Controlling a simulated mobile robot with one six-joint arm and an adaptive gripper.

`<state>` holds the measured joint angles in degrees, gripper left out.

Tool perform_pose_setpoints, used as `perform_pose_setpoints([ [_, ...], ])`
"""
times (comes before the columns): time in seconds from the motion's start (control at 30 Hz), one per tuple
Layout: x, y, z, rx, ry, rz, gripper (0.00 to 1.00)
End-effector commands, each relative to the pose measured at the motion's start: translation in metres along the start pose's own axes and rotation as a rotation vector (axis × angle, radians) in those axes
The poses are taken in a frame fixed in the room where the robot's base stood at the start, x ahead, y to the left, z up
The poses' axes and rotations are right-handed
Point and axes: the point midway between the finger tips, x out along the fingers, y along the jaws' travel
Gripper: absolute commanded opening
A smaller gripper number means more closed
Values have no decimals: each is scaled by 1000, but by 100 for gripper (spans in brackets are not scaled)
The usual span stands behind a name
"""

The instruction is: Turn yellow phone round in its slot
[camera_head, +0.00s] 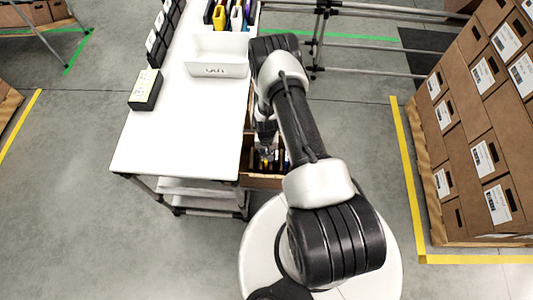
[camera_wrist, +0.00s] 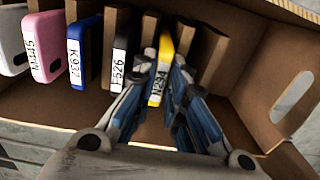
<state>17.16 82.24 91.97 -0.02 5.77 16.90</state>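The yellow phone (camera_wrist: 165,60) stands in a slot of a brown carton in the wrist view, between cardboard dividers. Its near edge has a white label reading N294. My gripper (camera_wrist: 166,68) reaches down into the carton with one finger on each side of the phone. The fingers are close to it, but I cannot tell whether they touch it. In the head view my gripper (camera_head: 266,150) is over the carton (camera_head: 262,181) beside the white table, and my arm hides part of it.
Left of the yellow phone stand a black phone (camera_wrist: 120,60), a blue phone (camera_wrist: 84,55), a pink phone (camera_wrist: 45,45) and a white one (camera_wrist: 12,40). Cardboard dividers (camera_wrist: 215,60) stand close on the right. The table (camera_head: 185,130) bears a white bin (camera_head: 217,55) and a black-and-white box (camera_head: 146,90).

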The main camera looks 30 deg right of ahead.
Motion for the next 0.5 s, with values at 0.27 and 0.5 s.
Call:
perform_pose_setpoints([
  [0.27, 0, 0, 0, 0, 0, 0, 31],
  [0.5, 0, 0, 0, 0, 0, 0, 36],
])
